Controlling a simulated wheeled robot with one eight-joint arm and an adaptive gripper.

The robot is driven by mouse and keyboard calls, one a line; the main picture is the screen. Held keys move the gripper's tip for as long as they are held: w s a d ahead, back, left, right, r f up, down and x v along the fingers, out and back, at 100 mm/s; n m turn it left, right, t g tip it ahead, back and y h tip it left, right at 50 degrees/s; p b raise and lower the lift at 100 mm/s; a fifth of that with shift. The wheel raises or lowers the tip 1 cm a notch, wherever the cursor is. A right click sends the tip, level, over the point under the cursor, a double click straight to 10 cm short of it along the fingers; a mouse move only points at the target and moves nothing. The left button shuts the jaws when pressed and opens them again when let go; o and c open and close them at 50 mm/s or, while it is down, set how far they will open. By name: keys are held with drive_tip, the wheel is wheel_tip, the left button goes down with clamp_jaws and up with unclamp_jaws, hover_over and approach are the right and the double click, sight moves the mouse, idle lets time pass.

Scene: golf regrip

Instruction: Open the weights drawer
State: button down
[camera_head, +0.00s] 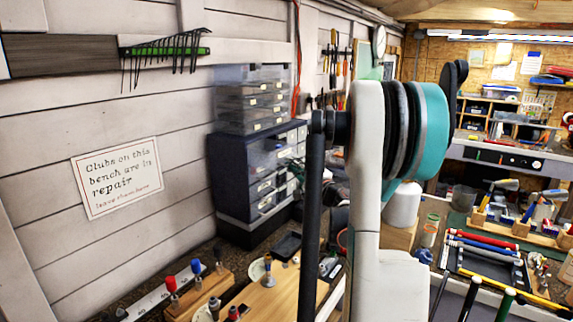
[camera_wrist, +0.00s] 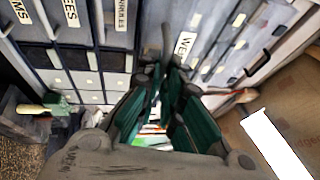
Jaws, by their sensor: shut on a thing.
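The drawer cabinet (camera_head: 234,165) stands on the bench against the wall, dark-sided with several labelled drawer fronts. In the wrist view a white label (camera_wrist: 185,45) starting with "WE" marks the weights drawer; the rest of its word is hidden. My gripper (camera_wrist: 165,65) has its dark green fingers at that drawer's front, beside the label. The fingers are closed on what looks like the drawer's dark handle (camera_wrist: 167,38). The grip itself is mostly hidden by the fingers. How far the drawer stands out cannot be told. In the head view my arm covers part of the cabinet's right side.
A clear small-drawer unit (camera_head: 250,95) sits on the cabinet. A wooden block with tools (camera_head: 200,292) stands on the bench in front. A cardboard box (camera_wrist: 285,115) is close on the right in the wrist view. A green-headed brush (camera_wrist: 55,105) lies left.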

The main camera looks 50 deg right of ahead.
drive_tip(key=c, duration=1.8)
unclamp_jaws()
drive_tip(key=shift+o, duration=0.2)
drive_tip(key=v, duration=1.2)
drive_tip(key=shift+w, duration=0.1)
